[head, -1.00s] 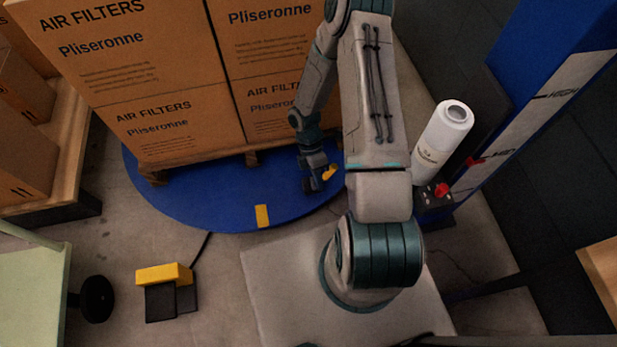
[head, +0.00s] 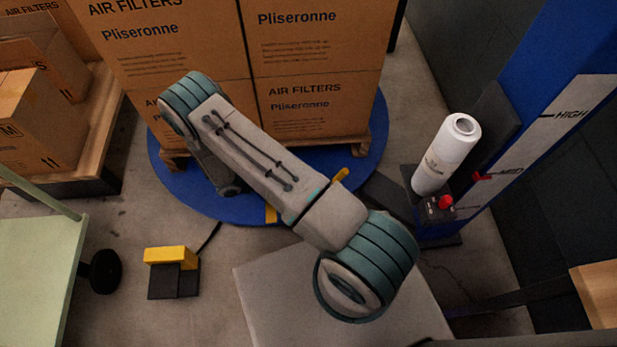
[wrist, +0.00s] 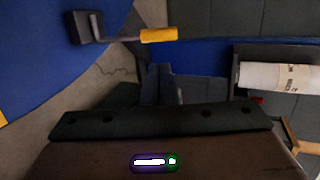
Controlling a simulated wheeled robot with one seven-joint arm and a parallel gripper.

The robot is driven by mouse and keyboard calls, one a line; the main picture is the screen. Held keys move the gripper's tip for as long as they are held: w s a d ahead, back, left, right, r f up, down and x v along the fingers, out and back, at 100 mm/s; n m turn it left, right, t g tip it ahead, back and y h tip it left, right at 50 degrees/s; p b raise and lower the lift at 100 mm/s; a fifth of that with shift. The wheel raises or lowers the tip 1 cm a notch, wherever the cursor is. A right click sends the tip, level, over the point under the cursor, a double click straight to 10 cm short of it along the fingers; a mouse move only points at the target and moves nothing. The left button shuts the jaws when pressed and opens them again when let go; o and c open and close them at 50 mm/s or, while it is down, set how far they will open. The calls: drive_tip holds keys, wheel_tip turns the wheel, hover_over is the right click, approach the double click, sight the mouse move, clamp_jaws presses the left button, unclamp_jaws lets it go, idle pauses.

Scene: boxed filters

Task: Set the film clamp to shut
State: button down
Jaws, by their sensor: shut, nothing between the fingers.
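The film clamp shows in the wrist view as a dark block (wrist: 86,27) with a metal arm and a yellow handle (wrist: 158,35), at the blue turntable's edge. The handle sticks out to the right of the block, over the grey floor. In the head view only the yellow handle (head: 340,175) shows, just beyond my forearm, which hides the block. My gripper (wrist: 160,72) is shut and empty in the wrist view, apart from the clamp and below the handle in that picture. My arm hides it in the head view.
Stacked filter boxes (head: 305,65) stand on a pallet on the blue turntable (head: 165,180). A white film roll (head: 447,155) stands by the blue mast (head: 540,90), with a red button (head: 446,202) beside it. A yellow-black pedal (head: 172,256) lies on the floor at left.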

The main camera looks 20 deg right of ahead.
drive_tip(key=b, duration=0.3)
approach(337, 176)
drive_tip(key=x, duration=0.5)
drive_tip(key=shift+d, duration=0.1)
drive_tip(key=shift+b+x, duration=0.4)
drive_tip(key=shift+x, duration=0.45)
drive_tip(key=shift+r, duration=0.1)
